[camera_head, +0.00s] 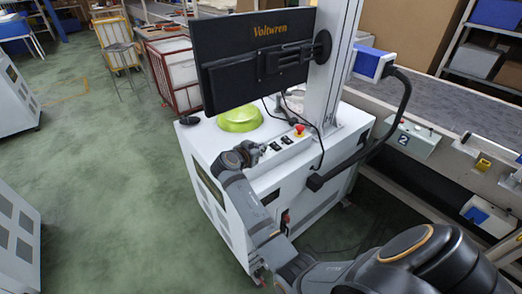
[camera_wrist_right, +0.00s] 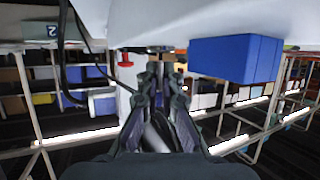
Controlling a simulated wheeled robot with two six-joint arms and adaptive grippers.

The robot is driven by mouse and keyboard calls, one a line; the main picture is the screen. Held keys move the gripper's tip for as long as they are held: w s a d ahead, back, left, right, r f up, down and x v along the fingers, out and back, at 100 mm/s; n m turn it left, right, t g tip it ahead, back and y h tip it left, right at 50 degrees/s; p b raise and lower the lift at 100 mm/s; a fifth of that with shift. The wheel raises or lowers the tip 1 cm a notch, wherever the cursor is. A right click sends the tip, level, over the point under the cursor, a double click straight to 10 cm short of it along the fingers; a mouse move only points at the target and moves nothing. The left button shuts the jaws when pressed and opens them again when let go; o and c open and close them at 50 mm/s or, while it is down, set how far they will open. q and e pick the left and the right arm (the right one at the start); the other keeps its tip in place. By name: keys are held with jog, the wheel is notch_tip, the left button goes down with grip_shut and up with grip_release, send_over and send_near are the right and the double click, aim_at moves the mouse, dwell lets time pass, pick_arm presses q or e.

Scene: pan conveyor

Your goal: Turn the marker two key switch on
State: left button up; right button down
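The "2" marker (camera_head: 404,139) is on a pale box (camera_head: 420,143) on the conveyor's side, at the right of the head view. It also shows at the upper left of the wrist view (camera_wrist_right: 53,31). No key switch can be made out there. My right gripper (camera_head: 248,151) is far left of it, over the front edge of the white cabinet (camera_head: 205,142), beside small black controls (camera_head: 287,140). In the wrist view my right gripper's fingertips (camera_wrist_right: 163,66) are close together below a dark plate (camera_wrist_right: 155,48); whether they pinch anything is unclear. My left gripper is out of view.
A red stop button (camera_head: 299,130) stands on the cabinet, near a green dome (camera_head: 240,118). A monitor (camera_head: 255,55) on a metal post (camera_head: 330,70) rises above. A cabled arm with a blue-faced box (camera_head: 370,62) is right of the post.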

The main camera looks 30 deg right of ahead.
jog(key=c, duration=1.5)
grip_release()
jog(key=shift+c, duration=0.2)
notch_tip(320, 180, up, 10)
jog(key=shift+f, duration=0.1)
jog(key=shift+o, duration=0.3)
